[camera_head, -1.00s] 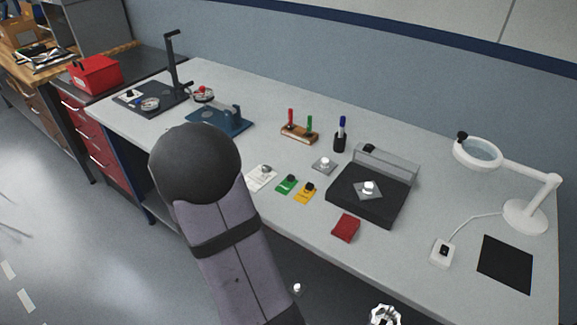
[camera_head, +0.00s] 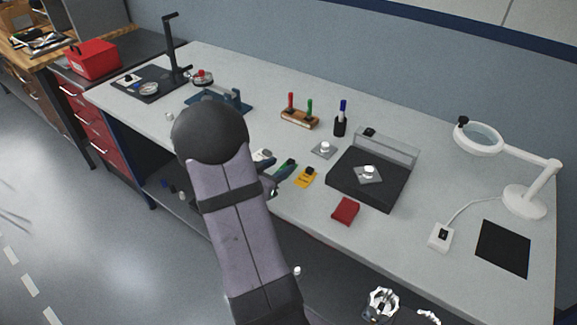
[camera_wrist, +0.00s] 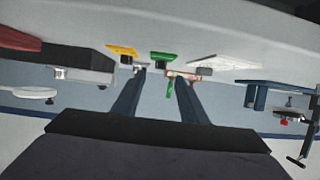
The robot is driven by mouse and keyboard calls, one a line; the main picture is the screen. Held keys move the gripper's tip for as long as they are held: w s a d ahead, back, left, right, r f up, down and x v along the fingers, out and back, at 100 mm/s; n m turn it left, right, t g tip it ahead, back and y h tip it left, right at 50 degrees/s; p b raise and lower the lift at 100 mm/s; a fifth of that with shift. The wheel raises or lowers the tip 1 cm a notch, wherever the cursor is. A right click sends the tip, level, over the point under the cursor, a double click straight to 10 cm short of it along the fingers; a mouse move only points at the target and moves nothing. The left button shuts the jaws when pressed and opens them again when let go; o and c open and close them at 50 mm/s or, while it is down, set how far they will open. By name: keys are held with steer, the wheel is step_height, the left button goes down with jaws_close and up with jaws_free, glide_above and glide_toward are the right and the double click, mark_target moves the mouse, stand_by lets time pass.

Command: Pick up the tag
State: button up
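Three flat tag-like pieces, each with a small knob or clip, lie near the front edge of the bench. The green tag (camera_head: 289,164) is partly hidden by my gripper, the yellow tag (camera_head: 305,179) lies to its right, and the white tag (camera_head: 262,154) is mostly hidden behind my arm. My gripper (camera_head: 279,176) is at the bench's front edge beside the green tag. In the wrist view my gripper (camera_wrist: 161,77) is open, with nothing held. There the green tag (camera_wrist: 160,57) appears just beyond the fingertips, the yellow tag (camera_wrist: 121,51) left, the white tag (camera_wrist: 232,62) right.
A red pouch (camera_head: 345,211) lies right of the tags. A black fixture (camera_head: 350,187) with a clear cover stands behind it. A wooden pen stand (camera_head: 299,119), a blue fixture (camera_head: 236,101) and a magnifier lamp (camera_head: 480,138) also stand on the bench (camera_head: 390,255).

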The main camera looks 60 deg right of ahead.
mark_target(289, 162)
steer(key=shift+f+p+x, duration=0.15)
steer(key=shift+p+x, duration=0.05)
steer(key=shift+x, duration=1.1)
steer(key=shift+f+p+x, duration=0.15)
steer(key=shift+p+x, duration=0.05)
steer(key=shift+x, duration=1.05)
steer(key=shift+a, duration=0.1)
steer(key=c, duration=0.7)
